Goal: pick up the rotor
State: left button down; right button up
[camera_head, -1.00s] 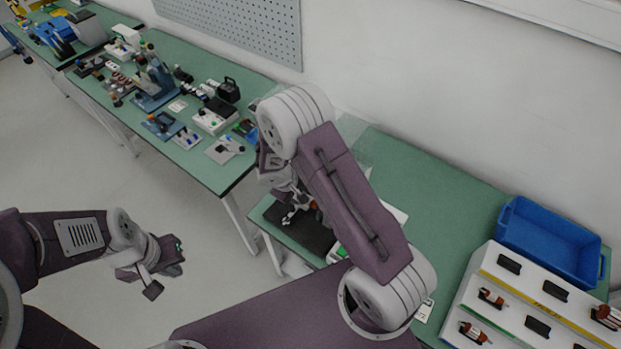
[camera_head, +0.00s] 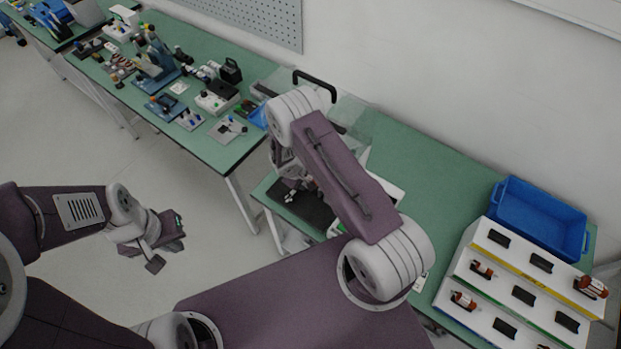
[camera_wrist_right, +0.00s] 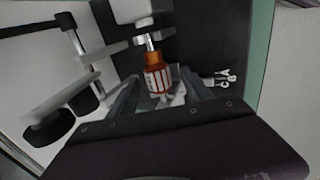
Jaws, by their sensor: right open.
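An orange-red rotor (camera_wrist_right: 157,72) with white stripes and a silver shaft shows in the right wrist view, below a pale grey machine part. My right gripper (camera_wrist_right: 160,92) is open, its grey fingers apart on either side of the rotor's lower part; I cannot tell whether they touch it. In the head view my right gripper is mostly hidden behind my right arm, low over a black mat (camera_head: 308,207). My left gripper (camera_head: 172,228) hangs over the floor at the left, away from the tables; its fingers are too small to judge.
A white stepped rack (camera_head: 480,240) with several red-and-silver parts stands at the right, in front of a blue bin (camera_head: 540,218). A second green table (camera_head: 215,150) with tools and devices stands at the left. Black discs on a grey bracket (camera_wrist_right: 48,128) stand left of my right gripper.

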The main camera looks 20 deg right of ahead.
jog(key=shift+w, duration=0.1)
jog(key=shift+d, duration=0.1)
jog(key=c, duration=1)
grip_shut()
